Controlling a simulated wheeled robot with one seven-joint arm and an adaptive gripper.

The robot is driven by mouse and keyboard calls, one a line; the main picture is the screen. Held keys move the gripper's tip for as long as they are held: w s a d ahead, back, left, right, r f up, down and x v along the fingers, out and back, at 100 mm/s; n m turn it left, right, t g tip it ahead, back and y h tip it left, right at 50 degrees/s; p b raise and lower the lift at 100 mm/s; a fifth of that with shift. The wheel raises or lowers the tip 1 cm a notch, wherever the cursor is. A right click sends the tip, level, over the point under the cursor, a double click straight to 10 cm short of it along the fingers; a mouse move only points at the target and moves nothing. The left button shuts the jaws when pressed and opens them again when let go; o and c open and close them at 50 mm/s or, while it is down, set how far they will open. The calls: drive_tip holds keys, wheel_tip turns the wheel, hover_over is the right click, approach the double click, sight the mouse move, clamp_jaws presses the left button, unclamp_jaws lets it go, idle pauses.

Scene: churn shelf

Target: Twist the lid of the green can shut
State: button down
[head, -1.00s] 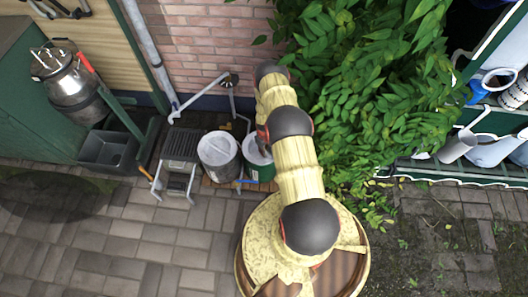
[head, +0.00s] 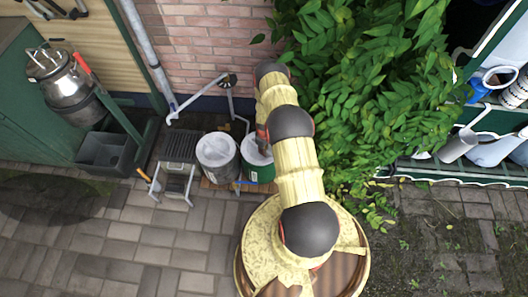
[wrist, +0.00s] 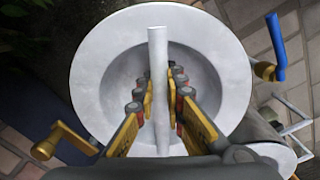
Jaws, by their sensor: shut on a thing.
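The green can (head: 262,172) stands on a low wooden base by the brick wall, partly hidden by my arm in the head view. Its round pale lid (wrist: 92,75) fills most of the wrist view, with a raised rim, a sunken middle and a straight bar handle (wrist: 158,42) across it. My gripper (wrist: 158,84) is over the lid's middle, its two yellow fingers on either side of the bar and shut on it. My gripper is hidden behind the arm in the head view. How tightly the lid sits on the can cannot be seen.
A grey can with a pale lid (head: 216,150) stands close left of the green can. A slatted rack (head: 180,147), a grey basin (head: 104,153) and a metal churn (head: 66,82) are further left. Leafy branches (head: 365,90) crowd the right. Paving (head: 130,230) in front is clear.

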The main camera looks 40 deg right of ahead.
drive_tip(key=shift+w+d+n, duration=0.1)
drive_tip(key=shift+d+n, duration=0.05)
drive_tip(key=shift+n, duration=0.25)
idle(0.3)
drive_tip(key=c, duration=1.8)
unclamp_jaws()
wheel_tip(320, 180, up, 12)
